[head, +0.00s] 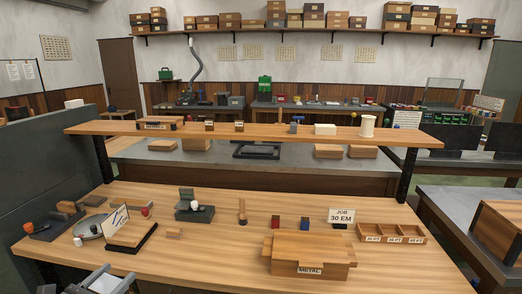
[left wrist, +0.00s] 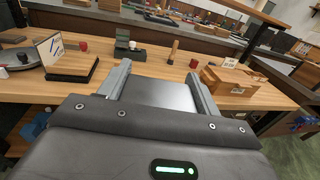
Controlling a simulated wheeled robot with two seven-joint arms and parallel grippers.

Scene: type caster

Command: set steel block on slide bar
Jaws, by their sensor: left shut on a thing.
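My left gripper (head: 108,280) is low at the left, near the table's front edge. In the left wrist view my left gripper (left wrist: 160,82) is shut on a flat grey steel block (left wrist: 160,96), which sits between both fingers. The block is held clear of the table, short of its front edge. I cannot tell for certain which thing is the slide bar. A dark metal device (head: 195,212) with a white knob stands left of the table's middle; it also shows in the left wrist view (left wrist: 128,51). My right gripper is not in view.
A slanted board (head: 128,232) on a black base stands at the left, beside a round grey dish (head: 88,229). A wooden METAL box (head: 310,256) is at front right, with a compartment tray (head: 390,234) beyond. A raised shelf (head: 265,131) spans behind. The front middle is clear.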

